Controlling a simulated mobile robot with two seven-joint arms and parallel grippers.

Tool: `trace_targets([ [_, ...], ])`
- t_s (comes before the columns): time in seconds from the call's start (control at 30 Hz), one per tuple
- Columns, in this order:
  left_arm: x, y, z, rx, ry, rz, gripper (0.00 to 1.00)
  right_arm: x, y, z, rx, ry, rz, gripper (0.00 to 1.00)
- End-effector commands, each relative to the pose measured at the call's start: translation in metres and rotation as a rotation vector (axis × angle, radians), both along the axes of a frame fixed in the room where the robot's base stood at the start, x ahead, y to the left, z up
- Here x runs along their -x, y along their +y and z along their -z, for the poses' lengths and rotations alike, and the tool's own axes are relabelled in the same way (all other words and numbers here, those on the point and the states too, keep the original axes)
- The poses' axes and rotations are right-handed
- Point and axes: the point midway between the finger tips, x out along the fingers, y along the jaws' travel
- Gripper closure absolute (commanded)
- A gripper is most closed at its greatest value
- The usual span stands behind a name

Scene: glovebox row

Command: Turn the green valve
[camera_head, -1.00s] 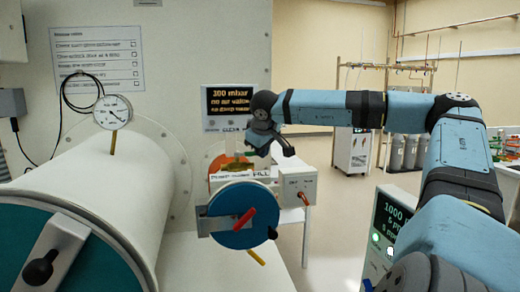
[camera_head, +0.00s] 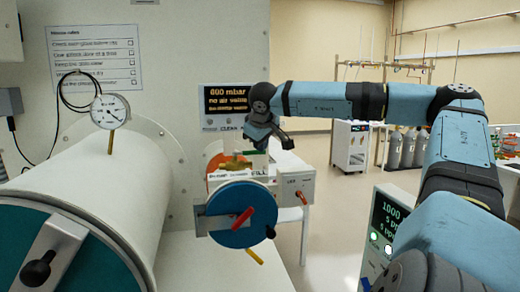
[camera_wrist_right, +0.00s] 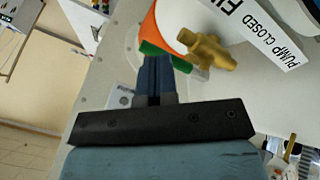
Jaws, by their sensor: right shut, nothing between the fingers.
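The valve shows as a brass body (camera_wrist_right: 207,48) in the right wrist view, with a green part (camera_wrist_right: 166,54) and an orange plate (camera_wrist_right: 150,30) beside it. In the head view the brass valve (camera_head: 235,163) sits on the wall panel behind the blue disc. My right gripper (camera_head: 286,140) is just above and to the right of it. In the wrist view its fingers (camera_wrist_right: 155,66) are shut and empty, with tips close to the green part. I cannot tell whether they touch. My left gripper is out of view.
A blue disc (camera_head: 232,229) with a red handle stands in front of the valve. A white cylinder (camera_head: 105,190) with a gauge (camera_head: 110,111) fills the left. A display (camera_head: 226,105) hangs above the valve.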

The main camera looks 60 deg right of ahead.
Motion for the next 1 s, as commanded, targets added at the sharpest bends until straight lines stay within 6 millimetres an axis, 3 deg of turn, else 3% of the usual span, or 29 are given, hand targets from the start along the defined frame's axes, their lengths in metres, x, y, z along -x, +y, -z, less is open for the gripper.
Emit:
trace_targets([
  [0.3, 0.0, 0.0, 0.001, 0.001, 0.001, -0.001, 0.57, 0.023, 0.034, -0.062, 0.004, -0.001, 0.0, 1.0],
  [0.5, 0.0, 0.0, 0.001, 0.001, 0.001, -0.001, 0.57, 0.033, 0.048, -0.088, 0.002, -0.001, 0.0, 1.0],
  [1.0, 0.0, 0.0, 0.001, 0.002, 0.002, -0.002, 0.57, 0.037, 0.054, -0.098, 0.001, 0.0, 0.0, 1.0],
])
